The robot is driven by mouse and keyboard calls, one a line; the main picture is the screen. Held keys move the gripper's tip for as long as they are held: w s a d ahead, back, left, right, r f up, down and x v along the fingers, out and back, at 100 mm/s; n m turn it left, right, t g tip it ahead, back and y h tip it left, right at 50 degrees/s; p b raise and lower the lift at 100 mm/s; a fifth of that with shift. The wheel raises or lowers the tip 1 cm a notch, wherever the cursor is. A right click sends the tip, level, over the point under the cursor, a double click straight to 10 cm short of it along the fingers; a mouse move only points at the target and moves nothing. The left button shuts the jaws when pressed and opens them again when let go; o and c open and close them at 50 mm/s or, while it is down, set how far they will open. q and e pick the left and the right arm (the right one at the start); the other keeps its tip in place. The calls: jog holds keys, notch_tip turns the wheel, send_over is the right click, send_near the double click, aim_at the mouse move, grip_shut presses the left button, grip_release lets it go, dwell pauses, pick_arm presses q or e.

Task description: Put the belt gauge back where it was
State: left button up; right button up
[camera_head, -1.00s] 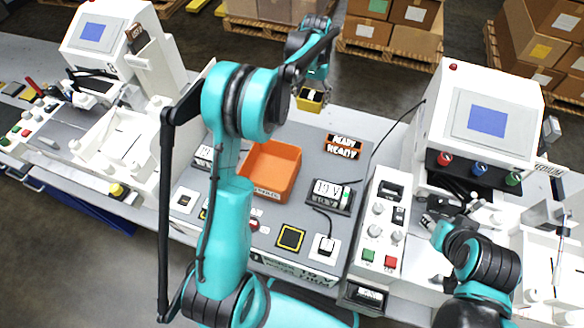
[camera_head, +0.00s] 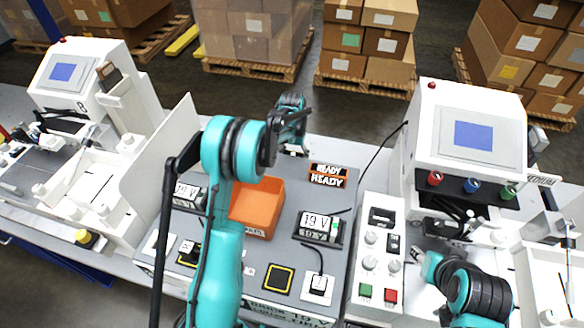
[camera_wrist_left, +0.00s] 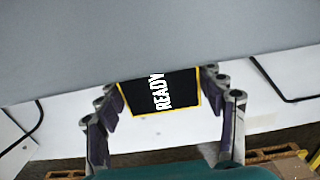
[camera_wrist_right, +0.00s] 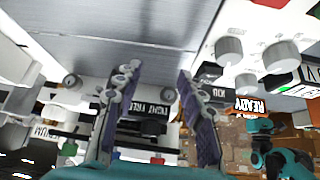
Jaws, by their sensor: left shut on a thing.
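The belt gauge (camera_wrist_left: 160,92), a black block with a yellow rim and white READY lettering, is between the fingertips of my left gripper (camera_wrist_left: 161,86), which is shut on it. In the head view my left gripper (camera_head: 293,147) is over the far edge of the grey console, behind the orange bin; the gauge is mostly hidden there. A yellow-outlined black square (camera_head: 278,279) is bare at the console's near side. Another yellow-edged dark square (camera_head: 188,253) lies to the left, partly behind my arm. My right gripper (camera_wrist_right: 157,75) is open and empty by the right machine.
The orange bin (camera_head: 257,205) stands mid-console, close to my left arm. A READY sign (camera_head: 328,176) and a 19 V meter (camera_head: 319,228) are to its right. The right machine (camera_head: 466,145) and a knob panel (camera_head: 378,255) bound the right side. A black cable (camera_head: 378,155) runs from the machine.

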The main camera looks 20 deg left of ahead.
pick_arm(q)
jog(key=shift+f+b, duration=0.45)
jog(key=shift+f, duration=1.4)
jog(key=shift+f, duration=0.15)
jog(key=o, duration=1.4)
